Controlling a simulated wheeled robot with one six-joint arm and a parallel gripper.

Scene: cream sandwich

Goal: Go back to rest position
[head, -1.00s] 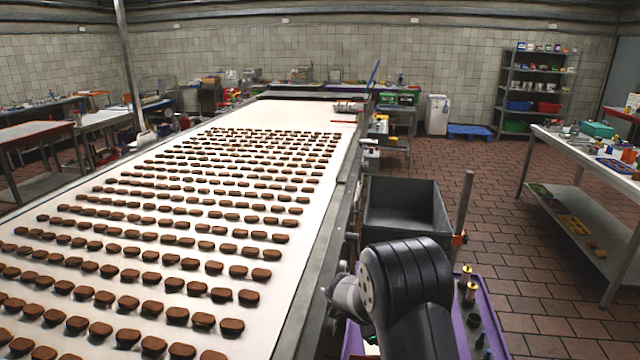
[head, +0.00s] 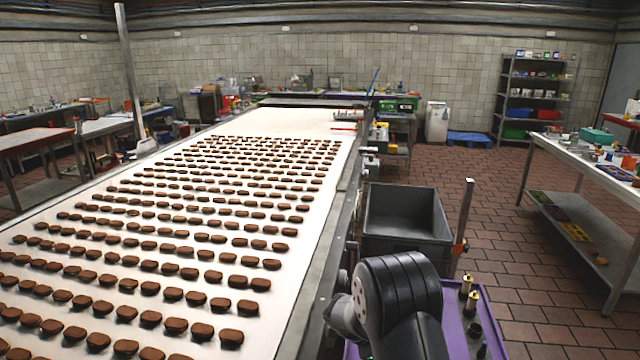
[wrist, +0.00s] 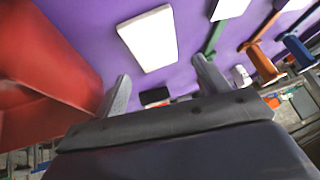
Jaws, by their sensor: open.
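My arm shows at the bottom right of the head view, folded beside the conveyor; its gripper is hidden there. In the wrist view my gripper (wrist: 160,88) has its two fingers spread apart with nothing between them. It faces a purple surface (wrist: 85,30). Rows of brown sandwich biscuits (head: 175,240) lie on the white conveyor belt (head: 285,122) in the head view, apart from my arm.
A grey bin (head: 405,240) stands right of the conveyor. A purple tray (head: 455,335) with small bottles lies beside my arm. A white block (wrist: 148,38) and a red object (wrist: 45,55) are near my gripper. Tiled floor is free toward the right table (head: 560,170).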

